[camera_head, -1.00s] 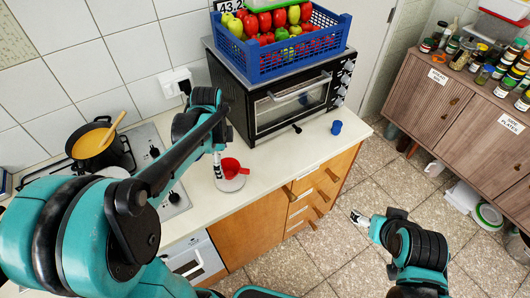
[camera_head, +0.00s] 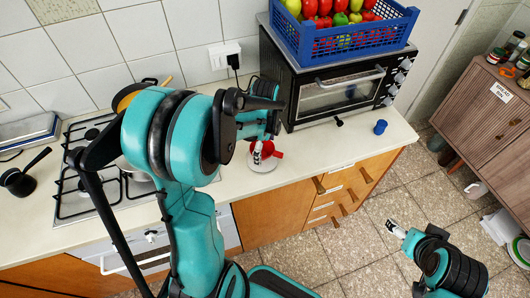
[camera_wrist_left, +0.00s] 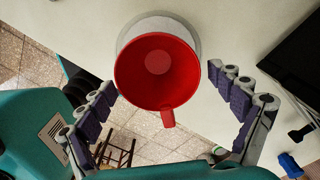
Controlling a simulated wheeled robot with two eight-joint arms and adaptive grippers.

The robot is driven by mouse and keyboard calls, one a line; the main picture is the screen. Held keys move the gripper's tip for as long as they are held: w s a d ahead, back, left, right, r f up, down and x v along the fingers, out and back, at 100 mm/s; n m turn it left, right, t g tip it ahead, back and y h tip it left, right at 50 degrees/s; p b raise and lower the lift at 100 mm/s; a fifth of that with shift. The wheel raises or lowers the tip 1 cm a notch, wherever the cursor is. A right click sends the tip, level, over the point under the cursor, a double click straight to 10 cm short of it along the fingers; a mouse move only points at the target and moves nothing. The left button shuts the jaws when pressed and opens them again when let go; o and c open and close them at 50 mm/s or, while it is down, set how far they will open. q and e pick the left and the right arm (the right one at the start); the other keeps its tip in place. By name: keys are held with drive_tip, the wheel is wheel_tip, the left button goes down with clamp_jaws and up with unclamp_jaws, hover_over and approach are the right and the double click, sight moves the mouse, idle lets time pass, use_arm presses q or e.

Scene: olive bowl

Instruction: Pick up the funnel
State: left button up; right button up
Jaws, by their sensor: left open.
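The red funnel (camera_head: 268,156) stands on a pale round dish (camera_head: 261,167) on the counter, in front of the oven. In the left wrist view the funnel (camera_wrist_left: 158,75) shows its wide mouth and a short handle pointing down the picture. My left gripper (camera_head: 259,152) is right at the funnel in the head view. In the wrist view its two fingers (camera_wrist_left: 161,95) are spread on either side of the funnel, with gaps between fingers and rim. My right gripper (camera_head: 392,227) hangs over the floor, away from the counter; its jaw state is too small to tell.
A black oven (camera_head: 335,88) stands behind the funnel with a blue crate (camera_head: 352,42) of peppers on top. A small blue cup (camera_head: 380,127) is to the right. The counter between is mostly clear.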

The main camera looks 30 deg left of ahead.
use_arm(q)
drive_tip(key=c, duration=1.3)
drive_tip(key=shift+o, duration=0.2)
